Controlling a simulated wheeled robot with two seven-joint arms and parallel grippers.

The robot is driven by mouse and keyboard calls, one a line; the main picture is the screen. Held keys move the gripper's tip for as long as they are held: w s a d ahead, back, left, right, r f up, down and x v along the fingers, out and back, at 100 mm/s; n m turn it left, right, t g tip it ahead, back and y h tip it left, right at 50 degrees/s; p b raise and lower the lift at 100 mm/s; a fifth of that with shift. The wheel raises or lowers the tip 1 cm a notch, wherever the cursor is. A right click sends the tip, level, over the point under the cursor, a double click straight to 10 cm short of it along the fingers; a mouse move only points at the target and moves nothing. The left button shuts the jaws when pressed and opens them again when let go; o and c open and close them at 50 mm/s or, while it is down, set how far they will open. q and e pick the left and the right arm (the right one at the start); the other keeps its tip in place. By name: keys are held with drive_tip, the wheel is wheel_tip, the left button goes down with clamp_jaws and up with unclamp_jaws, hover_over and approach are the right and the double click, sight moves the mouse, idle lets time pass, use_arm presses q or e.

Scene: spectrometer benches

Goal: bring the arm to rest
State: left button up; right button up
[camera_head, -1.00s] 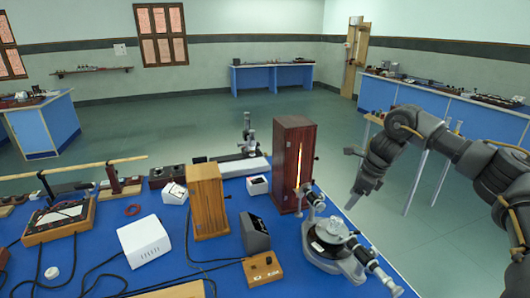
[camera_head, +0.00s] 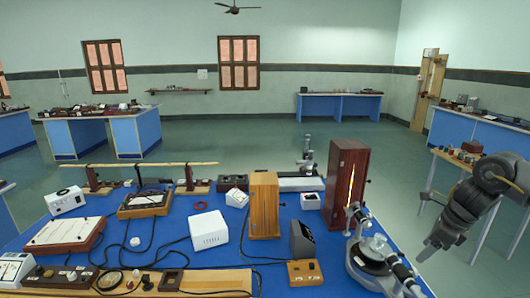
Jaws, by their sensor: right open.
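My right arm comes in from the right edge. Its gripper (camera_head: 430,246) hangs low over the floor, just off the right edge of the blue bench (camera_head: 215,276), and points down and to the left. It is open, and I see nothing between its fingers. It is apart from the spectrometer (camera_head: 375,252), which stands to its left at the bench's right corner. My left gripper is not in view.
A tall dark-red lamp housing (camera_head: 345,185), a wooden box (camera_head: 264,205) and a white box (camera_head: 208,230) stand on the bench. A small side table (camera_head: 455,158) stands behind my right arm. Open floor (camera_head: 280,140) lies beyond the bench.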

drive_tip(key=w+a+f+m+t+y, duration=0.1)
drive_tip(key=a+f, duration=0.4)
drive_tip(key=a, duration=0.3)
drive_tip(key=a+f+m+t+y, duration=0.1)
drive_tip(key=a+f+m, duration=0.1)
drive_tip(key=a+f, duration=0.45)
drive_tip(key=w+a+f+m+y, duration=0.1)
drive_tip(key=a+f, duration=0.2)
drive_tip(key=a, duration=0.7)
drive_tip(key=s+a+f+m+t+y, duration=0.1)
drive_tip(key=s+a+f+m+t, duration=0.1)
drive_tip(key=s+a+m, duration=0.3)
drive_tip(key=s+a+f+m+t, duration=0.1)
drive_tip(key=s+a+m+t, duration=0.1)
drive_tip(key=s+a+m, duration=0.4)
drive_tip(key=s+d+f+m+g+h, duration=0.35)
drive_tip(key=s+d+m, duration=0.25)
drive_tip(key=s+m, duration=0.7)
drive_tip(key=s+d+f+m+g+h, duration=0.2)
drive_tip(key=s+d+f+m+h, duration=0.3)
drive_tip(key=s+m, duration=0.75)
wheel_tip(320, 180, down, 28)
drive_tip(key=d+m+g+y+b, duration=0.1)
drive_tip(key=m+y, duration=0.1)
drive_tip(key=s+d+f+g, duration=0.1)
drive_tip(key=s+d+f, duration=0.2)
drive_tip(key=s+f, duration=1.1)
drive_tip(key=shift+s+d+f+n+b, duration=0.2)
drive_tip(key=shift+s+n+b, duration=0.15)
drive_tip(key=shift+s, duration=0.8)
